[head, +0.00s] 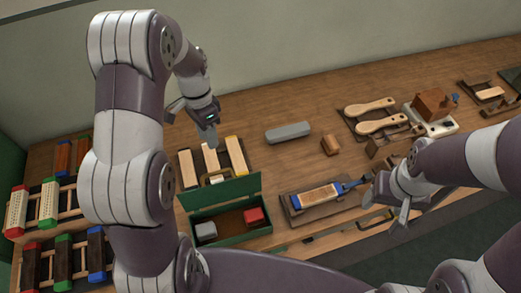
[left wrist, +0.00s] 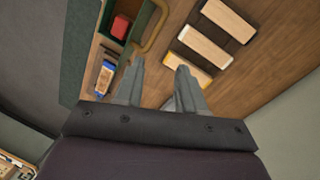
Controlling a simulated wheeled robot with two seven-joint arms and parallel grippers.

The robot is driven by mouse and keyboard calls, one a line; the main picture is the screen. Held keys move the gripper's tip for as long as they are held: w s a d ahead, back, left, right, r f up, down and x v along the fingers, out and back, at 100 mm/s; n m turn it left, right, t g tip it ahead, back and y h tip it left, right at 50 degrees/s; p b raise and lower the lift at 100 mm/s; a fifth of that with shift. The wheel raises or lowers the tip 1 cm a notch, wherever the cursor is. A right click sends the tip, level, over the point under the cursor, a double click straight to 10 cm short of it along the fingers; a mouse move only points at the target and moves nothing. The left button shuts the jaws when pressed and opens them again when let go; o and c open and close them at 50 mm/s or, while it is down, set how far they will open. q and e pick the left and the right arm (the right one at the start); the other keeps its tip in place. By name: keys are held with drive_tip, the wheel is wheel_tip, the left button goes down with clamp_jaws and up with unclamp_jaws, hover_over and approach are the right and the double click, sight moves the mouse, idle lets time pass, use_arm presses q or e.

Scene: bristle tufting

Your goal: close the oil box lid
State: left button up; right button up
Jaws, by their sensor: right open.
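The green oil box (head: 235,233) stands near the front of the bench with its lid (head: 222,190) open, raised along the back side. A grey block and a red block (head: 254,216) lie inside. A brass handle (head: 217,179) is on the lid's far side; it also shows in the left wrist view (left wrist: 153,28), ahead of my fingers. My left gripper (head: 209,138) is above and behind the lid, with fingers apart and empty (left wrist: 158,66), not touching it. My right gripper (head: 385,200) is open and empty at the front, right of the blue-handled brush.
Several wooden blocks on a dark tray (head: 186,170) lie right behind the lid. A grey bar (head: 288,132) and a small wooden block (head: 330,145) are to the right. Racks of brushes stand left.

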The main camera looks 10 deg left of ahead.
sight(217, 172)
use_arm(q)
drive_tip(key=s+f+m+p, duration=0.1)
drive_tip(key=f, duration=0.2)
drive_tip(key=s+d+f+m+p, duration=0.1)
drive_tip(key=f, duration=0.3)
drive_tip(key=s+f+m+p, duration=0.1)
drive_tip(key=f, duration=0.3)
drive_tip(key=shift+d+m, duration=0.25)
drive_tip(key=shift+m, duration=0.05)
drive_tip(key=shift+w+d, duration=0.15)
drive_tip(key=shift+c, duration=0.6)
clamp_jaws()
use_arm(e)
drive_tip(key=r, duration=0.1)
drive_tip(key=s+r, duration=0.1)
drive_tip(key=r, duration=0.1)
drive_tip(key=shift+a+r, duration=0.1)
